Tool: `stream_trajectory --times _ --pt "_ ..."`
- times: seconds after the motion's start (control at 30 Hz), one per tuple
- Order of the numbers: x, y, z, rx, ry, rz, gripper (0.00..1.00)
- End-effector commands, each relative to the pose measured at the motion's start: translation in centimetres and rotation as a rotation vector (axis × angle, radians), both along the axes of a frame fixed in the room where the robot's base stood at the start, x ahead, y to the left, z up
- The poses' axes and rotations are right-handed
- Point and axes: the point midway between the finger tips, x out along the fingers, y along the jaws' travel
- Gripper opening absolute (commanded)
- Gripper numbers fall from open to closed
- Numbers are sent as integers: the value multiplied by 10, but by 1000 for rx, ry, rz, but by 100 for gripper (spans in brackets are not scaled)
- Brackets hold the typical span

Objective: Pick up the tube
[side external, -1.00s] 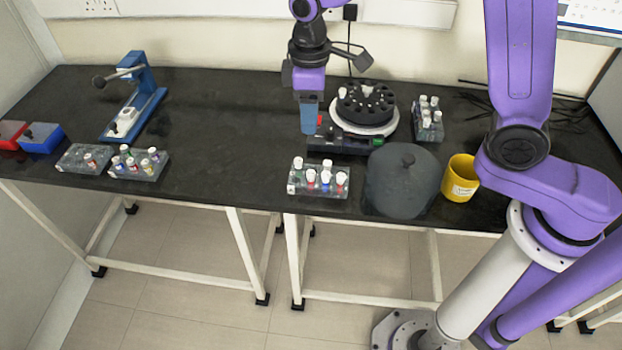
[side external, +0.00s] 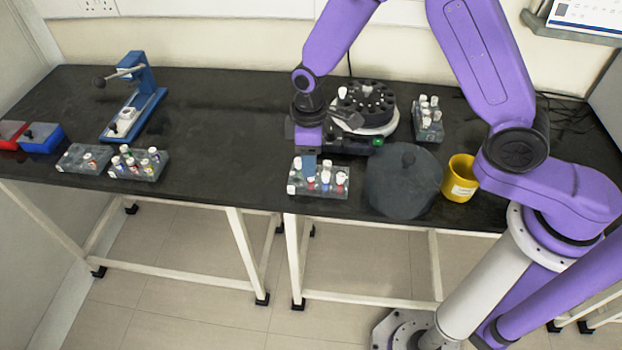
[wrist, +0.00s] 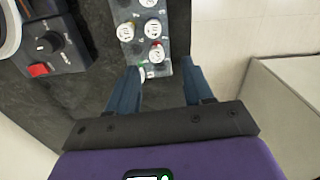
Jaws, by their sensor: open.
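A grey rack (side external: 319,194) near the front edge of the table holds several white-capped tubes. My gripper (side external: 309,166) is over the left part of this rack, its blue fingers hiding some of the tubes. In the wrist view my gripper (wrist: 160,72) is open, with its two fingers apart on either side of the rack's near end. A tube with a white cap (wrist: 157,53) stands in the rack (wrist: 165,67) just ahead of the fingers. Another cap (wrist: 140,73) is partly hidden beside the left finger. I cannot tell which tube is meant.
A black rotor device (side external: 366,100) stands behind, with a control box (wrist: 50,45) left of the rack in the wrist view. A dark round lid (side external: 401,182) and a yellow cup (side external: 460,179) are to the right. More tube racks stand left (side external: 138,164) and back right (side external: 428,120).

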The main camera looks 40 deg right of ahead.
Motion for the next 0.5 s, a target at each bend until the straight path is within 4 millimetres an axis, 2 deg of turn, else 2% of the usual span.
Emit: stream_trajectory --times 0.3,0.5 --pt "1 -5 -38 -2 3 0 51" --pt "1 -5 -51 -1 0 0 51"
